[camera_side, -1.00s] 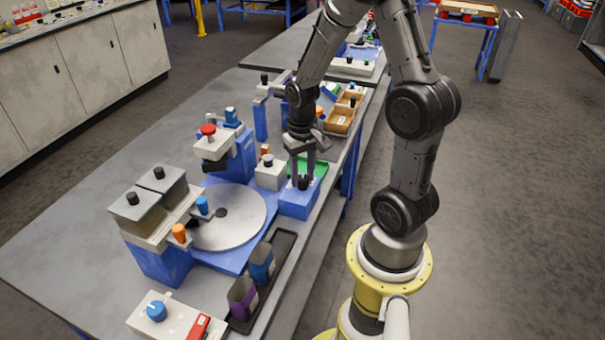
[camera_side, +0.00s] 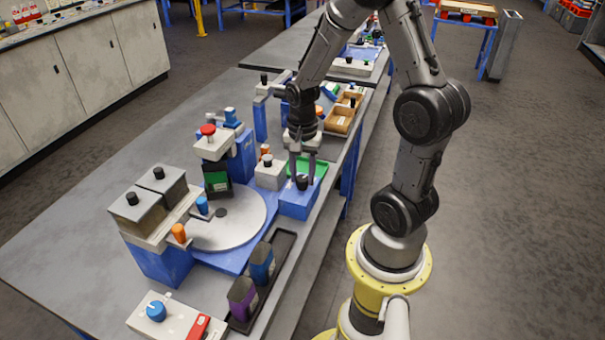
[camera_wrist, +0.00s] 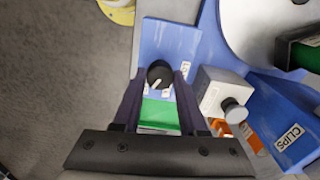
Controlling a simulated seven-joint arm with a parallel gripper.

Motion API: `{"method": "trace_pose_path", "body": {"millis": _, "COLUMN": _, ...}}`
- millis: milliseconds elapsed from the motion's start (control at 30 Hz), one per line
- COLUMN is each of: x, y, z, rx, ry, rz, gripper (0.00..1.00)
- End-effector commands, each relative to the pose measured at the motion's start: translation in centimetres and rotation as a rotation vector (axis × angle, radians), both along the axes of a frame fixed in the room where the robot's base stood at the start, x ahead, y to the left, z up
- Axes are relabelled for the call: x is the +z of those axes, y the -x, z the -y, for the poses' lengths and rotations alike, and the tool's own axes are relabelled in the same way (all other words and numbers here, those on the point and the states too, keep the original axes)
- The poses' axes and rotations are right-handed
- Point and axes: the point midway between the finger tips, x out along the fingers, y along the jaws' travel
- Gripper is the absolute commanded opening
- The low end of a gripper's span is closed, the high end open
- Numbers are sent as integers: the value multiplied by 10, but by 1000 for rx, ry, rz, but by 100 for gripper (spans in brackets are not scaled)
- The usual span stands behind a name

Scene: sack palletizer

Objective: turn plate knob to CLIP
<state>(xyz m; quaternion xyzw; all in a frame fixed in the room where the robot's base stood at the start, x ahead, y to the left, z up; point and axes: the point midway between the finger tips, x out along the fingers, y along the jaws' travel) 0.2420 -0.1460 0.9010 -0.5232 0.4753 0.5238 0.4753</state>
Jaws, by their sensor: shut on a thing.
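The plate knob is a round black knob with a white pointer line on a blue box. In the side view the knob (camera_side: 302,183) sits on top of the blue box (camera_side: 299,204) at the table's near edge. In the wrist view the knob (camera_wrist: 158,76) lies between the fingertips, its line slanting to the lower left. My gripper (camera_side: 302,178) points straight down and is shut on the knob, one finger on each side; it also shows in the wrist view (camera_wrist: 163,78). Small white labels beside the knob are partly covered and unreadable.
A grey turntable (camera_side: 240,225) and a red-topped press (camera_side: 210,143) stand to the left.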

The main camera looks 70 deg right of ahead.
Motion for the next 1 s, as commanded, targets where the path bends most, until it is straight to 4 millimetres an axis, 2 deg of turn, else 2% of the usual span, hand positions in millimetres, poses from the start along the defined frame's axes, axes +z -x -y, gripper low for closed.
{"method": "trace_pose_path", "body": {"millis": 633, "x": 1, "y": -1, "z": 1, "rx": -48, "ry": 2, "rz": 3, "gripper": 0}}
{"method": "trace_pose_path", "body": {"millis": 667, "x": 1, "y": -1, "z": 1, "rx": -48, "ry": 2, "rz": 3, "gripper": 47}}
{"method": "trace_pose_path", "body": {"millis": 700, "x": 1, "y": -1, "z": 1, "rx": -48, "ry": 2, "rz": 3, "gripper": 54}}
{"method": "trace_pose_path", "body": {"millis": 800, "x": 1, "y": 0, "z": 1, "rx": -47, "ry": 2, "rz": 2, "gripper": 72}}
{"method": "trace_pose_path", "body": {"millis": 1000, "x": 0, "y": 0, "z": 0, "rx": -46, "ry": 1, "rz": 1, "gripper": 72}}
